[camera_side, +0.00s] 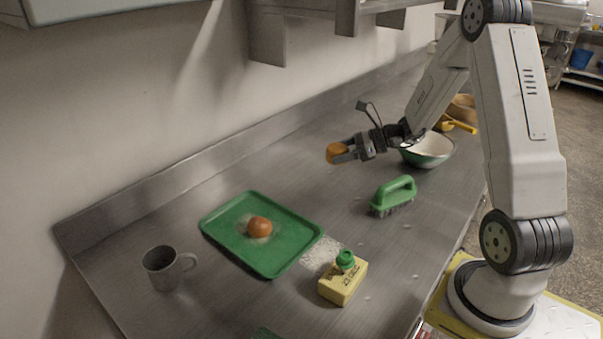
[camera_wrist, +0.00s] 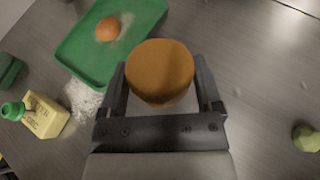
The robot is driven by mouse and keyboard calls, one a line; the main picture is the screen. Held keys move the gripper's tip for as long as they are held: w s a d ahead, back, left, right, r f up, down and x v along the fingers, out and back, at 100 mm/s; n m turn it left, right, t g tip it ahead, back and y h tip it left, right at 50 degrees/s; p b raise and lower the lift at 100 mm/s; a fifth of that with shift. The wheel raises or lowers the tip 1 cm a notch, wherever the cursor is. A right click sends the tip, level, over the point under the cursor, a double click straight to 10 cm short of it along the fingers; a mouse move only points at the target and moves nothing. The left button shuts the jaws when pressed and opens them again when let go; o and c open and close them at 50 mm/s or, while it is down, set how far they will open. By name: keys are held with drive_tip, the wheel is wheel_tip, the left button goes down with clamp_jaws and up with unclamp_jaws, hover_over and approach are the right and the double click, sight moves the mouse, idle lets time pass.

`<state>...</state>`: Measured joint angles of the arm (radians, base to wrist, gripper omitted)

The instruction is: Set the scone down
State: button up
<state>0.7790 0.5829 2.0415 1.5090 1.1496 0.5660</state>
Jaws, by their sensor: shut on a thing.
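My gripper (camera_side: 345,153) is shut on a round golden-brown scone (camera_side: 337,153), held in the air above the steel counter, to the right of and behind the green tray. In the wrist view the scone (camera_wrist: 160,72) sits between the two fingers of my gripper (camera_wrist: 161,85). The green tray (camera_side: 221,240) lies on the counter, and it also shows in the wrist view (camera_wrist: 82,50). A round orange-brown bun or fruit (camera_side: 260,226) rests on the tray, with a pale powdery patch around it.
A grey mug (camera_side: 160,268) stands left of the tray. A yellow box-shaped bottle with a green cap (camera_side: 343,281) stands right of it, beside spilled white powder (camera_side: 318,254). A green brush (camera_side: 393,196) and a green-white bowl (camera_side: 428,152) stand at right. Bare counter lies between brush and tray.

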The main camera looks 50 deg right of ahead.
drive_tip(key=w+d+f, duration=0.3)
drive_tip(key=w+f, duration=0.1)
drive_tip(key=w, duration=0.5)
hover_over(310, 176)
drive_tip(key=s, duration=0.1)
drive_tip(key=f, duration=0.4)
drive_tip(key=shift+s+a+f, duration=0.1)
drive_tip(key=shift+a+f, duration=0.1)
drive_tip(key=shift+a, duration=0.1)
drive_tip(key=shift+w+d+f, duration=0.15)
drive_tip(key=shift+w+f, duration=0.25)
drive_tip(key=shift+f, duration=0.05)
drive_tip(key=shift+w+d+f, duration=0.1)
drive_tip(key=shift+w+f, duration=0.15)
drive_tip(key=shift+f, duration=1.6)
drive_tip(key=shift+f, duration=0.15)
drive_tip(key=o, duration=1)
